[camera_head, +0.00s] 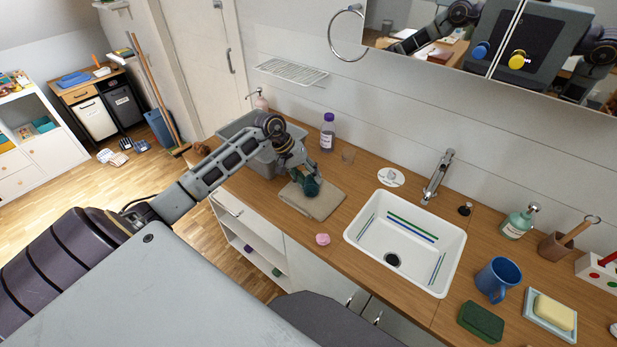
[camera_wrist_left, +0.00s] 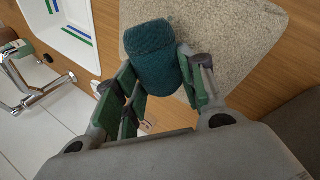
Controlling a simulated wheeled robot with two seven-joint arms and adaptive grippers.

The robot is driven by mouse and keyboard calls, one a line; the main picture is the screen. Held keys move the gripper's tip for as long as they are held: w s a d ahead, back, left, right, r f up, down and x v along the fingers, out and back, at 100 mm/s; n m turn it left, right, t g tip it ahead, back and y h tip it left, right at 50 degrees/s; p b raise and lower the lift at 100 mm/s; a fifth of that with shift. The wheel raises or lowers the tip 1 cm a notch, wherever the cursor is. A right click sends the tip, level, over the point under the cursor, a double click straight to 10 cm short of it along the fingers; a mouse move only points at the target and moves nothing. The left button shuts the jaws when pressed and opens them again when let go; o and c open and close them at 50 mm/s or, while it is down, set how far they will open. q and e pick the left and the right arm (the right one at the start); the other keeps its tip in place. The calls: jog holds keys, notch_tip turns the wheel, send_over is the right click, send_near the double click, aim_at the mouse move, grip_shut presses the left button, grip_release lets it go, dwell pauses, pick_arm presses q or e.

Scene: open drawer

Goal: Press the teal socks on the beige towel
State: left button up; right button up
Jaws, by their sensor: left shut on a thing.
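The teal socks (camera_head: 312,187) are a rolled bundle at the tip of my left gripper (camera_head: 303,180). In the left wrist view the socks (camera_wrist_left: 155,55) sit between the green fingers of my left gripper (camera_wrist_left: 160,85), which is shut on them. The beige towel (camera_head: 318,204) lies folded flat on the wooden counter; it also shows in the left wrist view (camera_wrist_left: 235,30). The socks are over the towel; I cannot tell whether they touch it. My right gripper is not in view.
A grey tub (camera_head: 262,160) stands behind the towel on the left. A purple-capped bottle (camera_head: 327,135) and a small glass (camera_head: 348,155) stand at the back. The white sink (camera_head: 385,222) is to the right. A pink item (camera_head: 322,239) lies near the counter's front edge.

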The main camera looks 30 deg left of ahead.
pick_arm(q)
jog(key=c, duration=0.3)
jog(key=shift+f+b, duration=0.6)
jog(key=shift+b, duration=0.2)
dwell(1.3)
jog(key=shift+s+d+f, duration=0.1)
jog(key=shift+s+f, duration=0.05)
jog(key=shift+f, duration=0.1)
dwell(2.7)
jog(key=shift+r, duration=0.2)
jog(key=shift+r+p, duration=0.3)
jog(key=shift+r, duration=1.45)
jog(key=shift+r+p, duration=0.4)
jog(key=shift+r, duration=1.85)
jog(key=shift+w, duration=0.2)
